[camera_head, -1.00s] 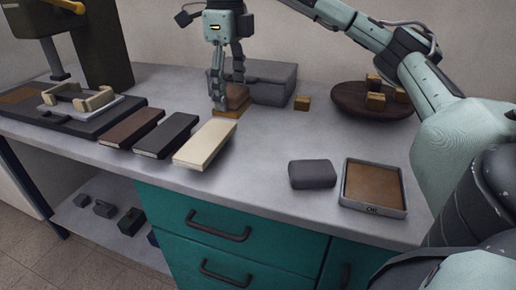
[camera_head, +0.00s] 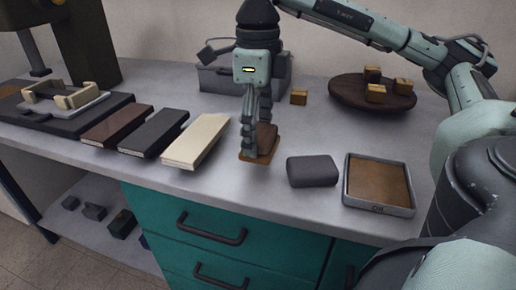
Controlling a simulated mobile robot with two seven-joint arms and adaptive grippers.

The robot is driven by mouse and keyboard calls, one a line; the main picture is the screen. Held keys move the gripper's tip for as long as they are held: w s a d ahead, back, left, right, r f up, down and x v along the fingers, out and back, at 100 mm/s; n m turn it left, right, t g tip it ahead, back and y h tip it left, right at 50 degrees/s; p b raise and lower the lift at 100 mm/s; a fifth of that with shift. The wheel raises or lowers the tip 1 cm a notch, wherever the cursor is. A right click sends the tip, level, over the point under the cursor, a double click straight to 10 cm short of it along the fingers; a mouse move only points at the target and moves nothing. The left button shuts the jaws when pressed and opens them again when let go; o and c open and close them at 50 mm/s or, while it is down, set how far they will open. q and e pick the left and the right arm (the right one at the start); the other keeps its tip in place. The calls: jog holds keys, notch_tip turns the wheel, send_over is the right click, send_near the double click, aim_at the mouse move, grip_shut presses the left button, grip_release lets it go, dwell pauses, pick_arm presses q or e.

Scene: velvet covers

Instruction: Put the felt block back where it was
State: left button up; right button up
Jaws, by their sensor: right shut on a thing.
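My right gripper (camera_head: 254,130) points down over the middle of the counter. It is shut on a brown block (camera_head: 267,140) with a tan lower edge (camera_head: 258,157). The fingers hide the block's left part, and I cannot tell whether it touches the counter. A dark grey block with rounded edges (camera_head: 313,171) lies on the counter to the right, apart from the gripper. I cannot tell from looks alone which of these two is the felt one. My left gripper is not in view.
A grey tray with a brown inside (camera_head: 411,211) stands at the right. A cream (camera_head: 196,141), a dark (camera_head: 154,133) and a brown slab (camera_head: 117,126) lie left. Behind are a grey box (camera_head: 217,80) and a round dark board (camera_head: 345,93) with small blocks.

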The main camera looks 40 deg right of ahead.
aim_at(257, 131)
jog(key=shift+f, duration=2)
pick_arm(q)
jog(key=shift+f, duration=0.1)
pick_arm(e)
jog(key=shift+f, duration=0.1)
jog(key=o, duration=1.1)
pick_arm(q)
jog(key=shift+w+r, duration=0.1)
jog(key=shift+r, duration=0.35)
pick_arm(e)
notch_tip(257, 131, up, 10)
jog(key=shift+f+p, duration=0.1)
jog(key=shift+p, duration=0.65)
notch_tip(257, 131, up, 2)
jog(key=shift+r+p, duration=0.2)
jog(key=shift+p, duration=0.6)
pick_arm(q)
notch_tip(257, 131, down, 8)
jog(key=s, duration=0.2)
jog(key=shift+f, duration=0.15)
